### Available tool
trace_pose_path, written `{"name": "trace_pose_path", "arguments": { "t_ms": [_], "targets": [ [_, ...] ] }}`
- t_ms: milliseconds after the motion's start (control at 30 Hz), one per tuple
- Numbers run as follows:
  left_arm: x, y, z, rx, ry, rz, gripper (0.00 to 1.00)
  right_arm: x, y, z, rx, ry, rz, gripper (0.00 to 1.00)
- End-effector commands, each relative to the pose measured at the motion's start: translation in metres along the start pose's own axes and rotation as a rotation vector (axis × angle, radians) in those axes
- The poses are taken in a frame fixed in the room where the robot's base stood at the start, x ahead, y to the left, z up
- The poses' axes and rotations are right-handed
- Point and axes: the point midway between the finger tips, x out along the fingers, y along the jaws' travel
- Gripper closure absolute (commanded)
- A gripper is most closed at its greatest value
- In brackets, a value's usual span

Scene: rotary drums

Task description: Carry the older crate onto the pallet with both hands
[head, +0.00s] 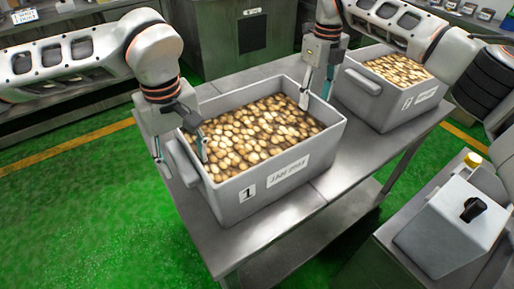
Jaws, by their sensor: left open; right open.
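A grey crate (238,198) full of pale brown, rounded items stands on the metal table. Its front bears a "1" tag and a white label whose writing I cannot read surely. A second, similar crate (381,112) stands behind it to the right; its label is too small to read. I cannot tell which is older. My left gripper (181,158) is open at the first crate's left wall, one finger outside and one inside. My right gripper (315,92) is open at that crate's far right wall, with fingers either side of the rim. No pallet shows.
The metal table (345,176) has a lower shelf. A grey box with a black knob (473,209) stands on another bench at the lower right. Cabinets and counters line the back. Green floor (90,225) is clear at the left.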

Motion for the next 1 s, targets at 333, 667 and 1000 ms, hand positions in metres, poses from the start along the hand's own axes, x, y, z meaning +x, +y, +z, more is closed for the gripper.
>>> {"name": "trace_pose_path", "arguments": {
  "t_ms": [333, 667, 1000],
  "targets": [
    [0.0009, 0.0001, 0.0000, 0.000, 0.000, 0.000, 0.66, 0.0004, -0.0001, 0.0001, 0.000, -0.001, 0.000, 0.66],
    [0.0010, 0.0000, 0.0001, 0.000, 0.000, 0.000, 1.00, 0.0005, 0.0000, 0.0001, 0.000, -0.001, 0.000, 1.00],
    [-0.0060, 0.0010, -0.0004, 0.000, 0.005, 0.006, 1.00, -0.0086, 0.0001, 0.0011, 0.000, -0.009, -0.002, 1.00]
  ]
}}
